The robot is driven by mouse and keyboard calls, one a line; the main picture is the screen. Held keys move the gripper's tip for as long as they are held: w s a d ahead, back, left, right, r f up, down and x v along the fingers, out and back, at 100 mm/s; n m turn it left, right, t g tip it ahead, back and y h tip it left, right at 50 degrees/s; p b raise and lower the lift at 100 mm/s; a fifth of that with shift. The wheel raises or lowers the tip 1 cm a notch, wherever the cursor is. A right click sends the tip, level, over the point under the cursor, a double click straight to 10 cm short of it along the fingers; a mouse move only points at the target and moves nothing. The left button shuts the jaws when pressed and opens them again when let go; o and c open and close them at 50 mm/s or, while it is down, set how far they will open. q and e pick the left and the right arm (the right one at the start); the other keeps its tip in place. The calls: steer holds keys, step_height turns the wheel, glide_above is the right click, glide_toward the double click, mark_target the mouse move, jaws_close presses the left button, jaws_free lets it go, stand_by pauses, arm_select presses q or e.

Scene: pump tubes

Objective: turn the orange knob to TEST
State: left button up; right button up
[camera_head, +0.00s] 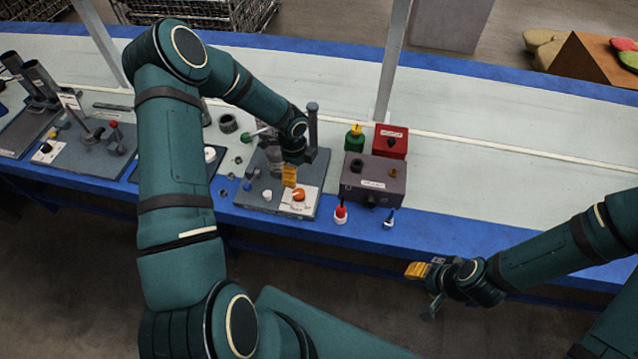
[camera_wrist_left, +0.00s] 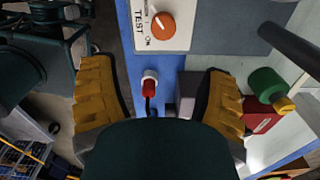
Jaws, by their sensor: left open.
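The orange knob (camera_head: 298,194) sits on a white plate (camera_head: 300,203) at the front right of a grey base panel. In the left wrist view the orange knob (camera_wrist_left: 162,23) is near the top middle, with a white pointer line, and the plate (camera_wrist_left: 140,30) reads TEST and ON. My left gripper (camera_head: 290,176) is just above and behind the knob in the head view. In the left wrist view its yellow fingers (camera_wrist_left: 160,100) are spread wide with nothing between them, and the knob lies beyond them. My right gripper (camera_head: 424,285) hangs in front of the table, away from the knob.
A grey box (camera_head: 373,180) stands right of the panel, with a red box (camera_head: 391,141) and green bottle (camera_head: 354,139) behind it. A red-capped bottle (camera_head: 340,211) and blue-tipped bottle (camera_head: 389,219) stand near the blue table edge. The table's right side is clear.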

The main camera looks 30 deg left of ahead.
mark_target(299, 193)
arm_select(q)
steer(key=f+b, duration=0.1)
steer(key=f, duration=1.2)
steer(key=shift+w+a+f+b, duration=0.2)
steer(key=shift+f+b, duration=0.1)
steer(key=shift+b, duration=0.05)
steer(key=c, duration=1.2)
